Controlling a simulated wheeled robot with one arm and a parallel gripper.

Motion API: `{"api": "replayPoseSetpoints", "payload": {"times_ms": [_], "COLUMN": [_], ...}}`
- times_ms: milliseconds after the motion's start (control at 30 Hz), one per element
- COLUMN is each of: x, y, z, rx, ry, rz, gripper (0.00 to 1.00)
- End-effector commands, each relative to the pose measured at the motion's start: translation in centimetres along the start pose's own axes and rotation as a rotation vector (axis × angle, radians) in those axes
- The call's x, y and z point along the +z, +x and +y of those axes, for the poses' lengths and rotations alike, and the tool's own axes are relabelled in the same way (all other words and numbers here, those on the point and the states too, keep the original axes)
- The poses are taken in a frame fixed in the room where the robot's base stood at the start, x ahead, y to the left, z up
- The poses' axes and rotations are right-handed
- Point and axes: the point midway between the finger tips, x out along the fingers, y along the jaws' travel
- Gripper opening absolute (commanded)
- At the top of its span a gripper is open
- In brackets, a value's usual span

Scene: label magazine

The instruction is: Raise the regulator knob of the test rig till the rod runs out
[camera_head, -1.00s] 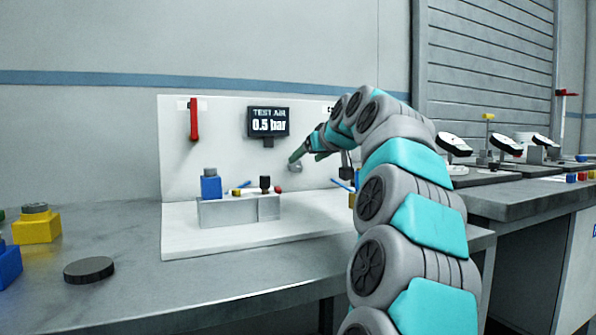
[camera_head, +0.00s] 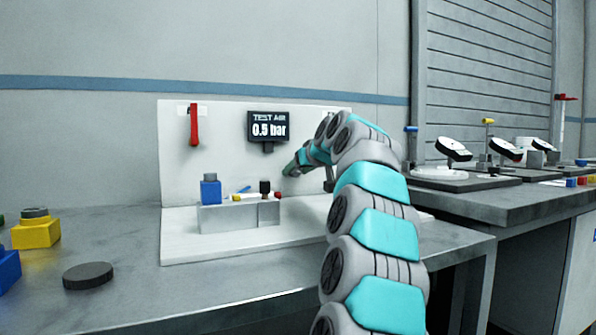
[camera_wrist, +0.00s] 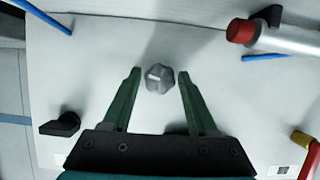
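The test rig's white back panel (camera_head: 174,180) carries a small display (camera_head: 268,126) that reads about 0.5 bar. In the wrist view a grey faceted knob (camera_wrist: 160,78) with a light mark on its face sits on the white panel. I take it as the regulator knob. My gripper (camera_wrist: 158,76) is open, with one green finger on each side of the knob and gaps between. In the head view my arm hides the knob, and my gripper (camera_head: 288,172) shows only partly. A grey cylinder with a red end (camera_wrist: 241,32) lies at the upper right of the wrist view; its rod cannot be made out.
A red lever (camera_head: 194,125) hangs at the panel's upper left. A grey block with a blue fitting (camera_head: 210,190) stands on the white base before the panel. A black disc (camera_head: 88,275) and a yellow block (camera_head: 37,233) are on the bench at left.

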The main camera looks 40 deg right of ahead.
Motion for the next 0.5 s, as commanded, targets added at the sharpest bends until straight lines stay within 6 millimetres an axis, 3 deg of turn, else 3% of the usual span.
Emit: {"api": "replayPoseSetpoints", "payload": {"times_ms": [67,500], "x": [0.00,0.00], "y": [-0.01,-0.03], "z": [0.01,0.01], "rx": [0.000,0.000], "ry": [0.000,0.000], "rz": [0.000,0.000], "gripper": [0.49,0.00]}}
